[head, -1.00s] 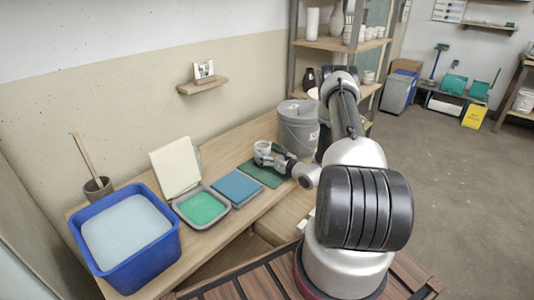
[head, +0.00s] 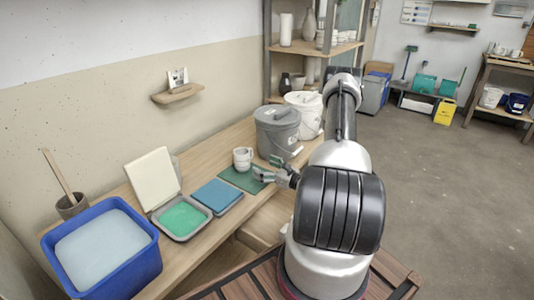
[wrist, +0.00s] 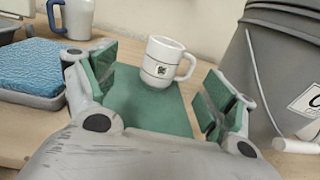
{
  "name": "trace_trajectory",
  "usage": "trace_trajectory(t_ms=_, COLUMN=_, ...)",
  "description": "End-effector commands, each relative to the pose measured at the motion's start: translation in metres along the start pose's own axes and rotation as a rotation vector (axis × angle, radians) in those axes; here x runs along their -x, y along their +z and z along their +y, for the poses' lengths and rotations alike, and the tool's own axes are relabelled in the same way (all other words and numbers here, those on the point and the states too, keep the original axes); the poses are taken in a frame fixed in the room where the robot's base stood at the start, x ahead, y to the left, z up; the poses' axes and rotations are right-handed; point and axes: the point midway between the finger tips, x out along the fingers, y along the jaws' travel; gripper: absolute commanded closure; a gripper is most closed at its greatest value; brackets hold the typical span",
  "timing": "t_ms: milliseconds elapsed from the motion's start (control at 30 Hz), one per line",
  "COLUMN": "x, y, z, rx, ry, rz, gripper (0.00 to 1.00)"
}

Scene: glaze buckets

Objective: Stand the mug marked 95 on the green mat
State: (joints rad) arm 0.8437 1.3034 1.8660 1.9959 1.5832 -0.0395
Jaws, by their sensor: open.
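A white mug (head: 242,158) with dark bands stands upright on the green mat (head: 238,181), near its far edge. In the wrist view the mug (wrist: 162,64) shows a small dark mark on its front, too small to read, and its handle points right. The green mat (wrist: 152,106) lies under it. My gripper (head: 266,171) is open and empty, with its green-padded fingers (wrist: 158,88) apart. The mug stands beyond the fingertips, clear of them.
A grey lidded bucket (head: 277,132) stands close to the right of the mat, with a white bucket (head: 304,112) behind it. A blue sponge tray (head: 217,196) lies left of the mat. A blue-and-white mug (wrist: 74,17) shows at the wrist view's upper left.

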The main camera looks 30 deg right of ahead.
Motion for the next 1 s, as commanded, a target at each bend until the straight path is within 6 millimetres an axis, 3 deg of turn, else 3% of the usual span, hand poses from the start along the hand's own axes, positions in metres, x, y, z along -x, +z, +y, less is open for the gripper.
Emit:
trace_trajectory(t_ms=133, x=-0.018, y=0.064, z=0.038, rx=0.103, ry=0.206, rz=-0.006, gripper=0.16)
trace_trajectory(t_ms=267, x=-0.021, y=0.138, z=0.102, rx=0.261, ry=0.496, rz=0.007, gripper=0.16)
trace_trajectory(t_ms=400, x=0.003, y=0.2, z=0.169, rx=0.47, ry=0.8, rz=0.038, gripper=0.16)
trace_trajectory(t_ms=600, x=0.069, y=0.261, z=0.238, rx=0.835, ry=1.183, rz=0.096, gripper=0.16)
trace_trajectory(t_ms=800, x=0.145, y=0.299, z=0.262, rx=1.275, ry=1.477, rz=0.166, gripper=0.16)
trace_trajectory(t_ms=1000, x=0.207, y=0.33, z=0.249, rx=1.781, ry=1.649, rz=0.244, gripper=0.16)
